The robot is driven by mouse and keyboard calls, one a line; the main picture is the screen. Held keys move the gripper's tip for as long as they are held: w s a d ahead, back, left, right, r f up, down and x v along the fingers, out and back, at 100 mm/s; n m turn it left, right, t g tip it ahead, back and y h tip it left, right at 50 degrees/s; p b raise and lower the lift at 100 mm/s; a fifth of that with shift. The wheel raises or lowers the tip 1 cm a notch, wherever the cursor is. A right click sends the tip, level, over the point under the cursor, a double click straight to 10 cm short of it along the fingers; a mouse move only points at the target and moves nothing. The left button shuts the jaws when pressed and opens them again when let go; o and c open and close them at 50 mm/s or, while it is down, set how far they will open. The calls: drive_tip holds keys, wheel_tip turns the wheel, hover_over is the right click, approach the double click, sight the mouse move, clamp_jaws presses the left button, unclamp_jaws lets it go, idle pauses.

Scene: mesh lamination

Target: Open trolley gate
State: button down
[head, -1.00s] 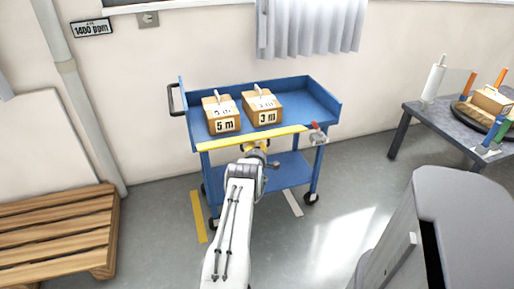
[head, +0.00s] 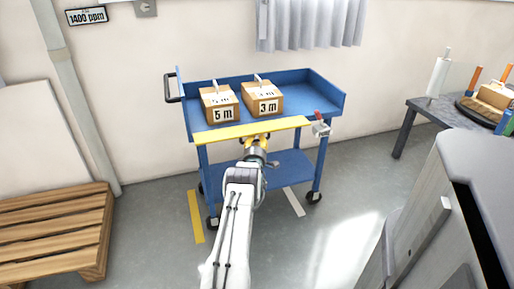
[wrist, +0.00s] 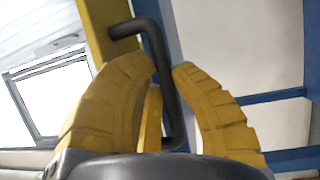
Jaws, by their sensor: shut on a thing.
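The blue trolley (head: 325,95) stands against the wall with a yellow gate (head: 225,134) along its front edge. A grey latch with a red knob (head: 320,125) sits at the gate's right end; whether it is fastened I cannot tell. My gripper (head: 257,142) is at the middle of the gate's front. In the wrist view, my gripper's yellow fingers (wrist: 163,85) are on either side of a bent black handle (wrist: 162,65) and shut on it.
Cartons marked 5 m (head: 220,115) and 3 m (head: 266,105) sit on the trolley's top deck. A wooden pallet (head: 55,225) is at left. A grey table (head: 420,108) with items is at right. A grey cabinet-like body (head: 480,180) fills the near right.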

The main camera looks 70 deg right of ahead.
drive_tip(key=shift+w+d+f+h+b, duration=0.15)
drive_tip(key=shift+h+b, duration=0.35)
drive_tip(key=shift+b, duration=2.3)
drive_tip(key=shift+r+m+b, duration=0.2)
drive_tip(key=shift+m+b, duration=0.1)
drive_tip(key=shift+b, duration=0.6)
drive_tip(key=c, duration=1.6)
unclamp_jaws()
drive_tip(key=o, duration=0.5)
drive_tip(key=shift+f, duration=0.15)
drive_tip(key=shift+f, duration=0.1)
drive_tip(key=shift+v, duration=6)
